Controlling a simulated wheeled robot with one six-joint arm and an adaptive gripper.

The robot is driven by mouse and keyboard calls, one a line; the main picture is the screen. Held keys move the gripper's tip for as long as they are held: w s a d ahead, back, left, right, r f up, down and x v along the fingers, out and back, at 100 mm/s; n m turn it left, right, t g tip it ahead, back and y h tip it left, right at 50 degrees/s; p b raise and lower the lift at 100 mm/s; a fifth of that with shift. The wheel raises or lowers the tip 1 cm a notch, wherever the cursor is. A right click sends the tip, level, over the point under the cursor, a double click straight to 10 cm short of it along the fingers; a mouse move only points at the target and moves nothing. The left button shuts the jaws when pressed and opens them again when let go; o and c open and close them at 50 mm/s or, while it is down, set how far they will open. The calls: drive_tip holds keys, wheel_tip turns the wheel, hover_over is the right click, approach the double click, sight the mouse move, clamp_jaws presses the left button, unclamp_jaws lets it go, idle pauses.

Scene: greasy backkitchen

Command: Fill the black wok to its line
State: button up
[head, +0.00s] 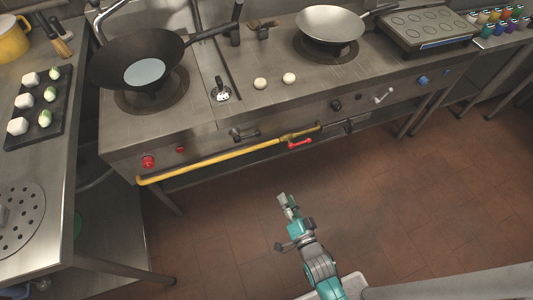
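The black wok (112,62) sits on the left burner of the steel range. A pale grey-blue disc of what looks like liquid (144,72) lies low in its bowl, with dark wall bare around it. I cannot make out a fill line. A curved metal pipe, apparently a tap spout (103,22), stands at the wok's back left. My gripper (285,203) is over the red tile floor in front of the range, well apart from the wok. Nothing is visible in it, and its fingers are too small to tell open from shut.
A yellow pipe (215,158) runs along the range front, with a red knob (148,161) and a red lever (300,143) near it. A pale wok (330,24) sits on the right burner. A steel counter (45,165) with a black tray (37,132) stands left. The floor between is clear.

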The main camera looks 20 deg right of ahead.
sight(248, 136)
drive_tip(key=w+m+t, duration=0.1)
drive_tip(key=w+m, duration=0.4)
drive_tip(key=w, duration=2.2)
drive_tip(key=shift+w, duration=0.25)
drive_tip(key=shift+s, duration=0.15)
drive_tip(key=c, duration=0.6)
